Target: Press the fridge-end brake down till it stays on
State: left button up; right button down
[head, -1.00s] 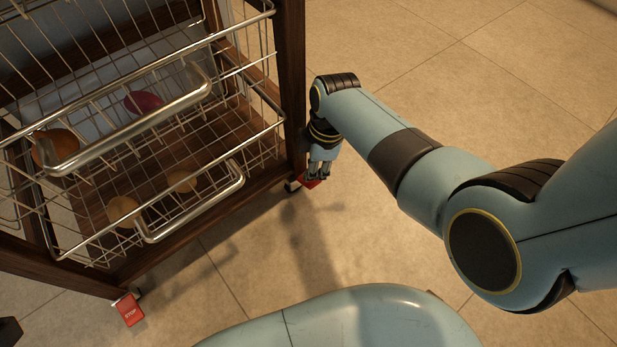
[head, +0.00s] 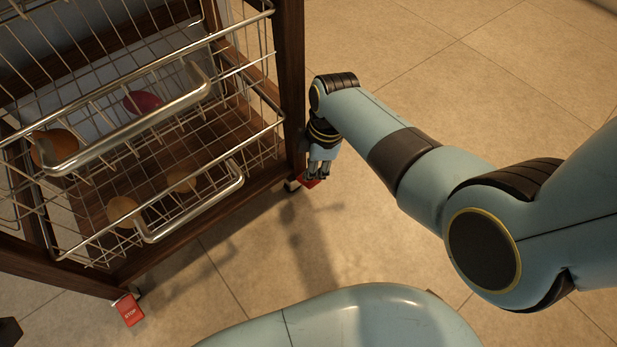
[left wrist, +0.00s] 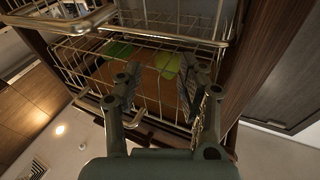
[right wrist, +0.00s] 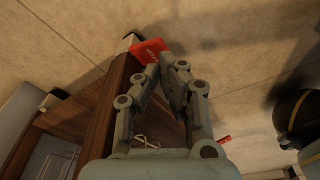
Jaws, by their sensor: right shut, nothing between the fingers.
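A red brake pedal (head: 309,183) sits at the foot of the cart's right corner post. My right gripper (head: 318,175) is shut and empty, pointing down over this pedal and hiding part of it. In the right wrist view, the red pedal (right wrist: 148,50) is right by the fingertips (right wrist: 169,68); I cannot tell whether they touch it or how far it is pressed. A second red brake pedal marked STOP (head: 129,310) is at the cart's front left foot, with no gripper near it. My left gripper (left wrist: 158,88) is open and empty before a wire basket.
The dark wood cart (head: 292,85) stands at the left with wire baskets (head: 195,195) holding several round items. Its post is close beside my right gripper. Tiled floor (head: 460,90) is clear to the right.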

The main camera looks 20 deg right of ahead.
aim_at(314, 181)
jog(key=shift+f+b, duration=1.75)
jog(key=shift+f, duration=1.15)
pick_arm(q)
jog(key=shift+g, duration=0.3)
jog(key=f, duration=0.4)
jog(key=shift+s+f, duration=0.25)
jog(key=shift+f, duration=0.1)
pick_arm(e)
notch_tip(314, 181, up, 9)
jog(key=p, duration=0.8)
jog(key=shift+r, duration=0.2)
pick_arm(q)
notch_tip(314, 181, up, 11)
jog(key=w+t, duration=0.1)
jog(key=shift+r, duration=0.15)
pick_arm(e)
jog(key=shift+f, duration=0.15)
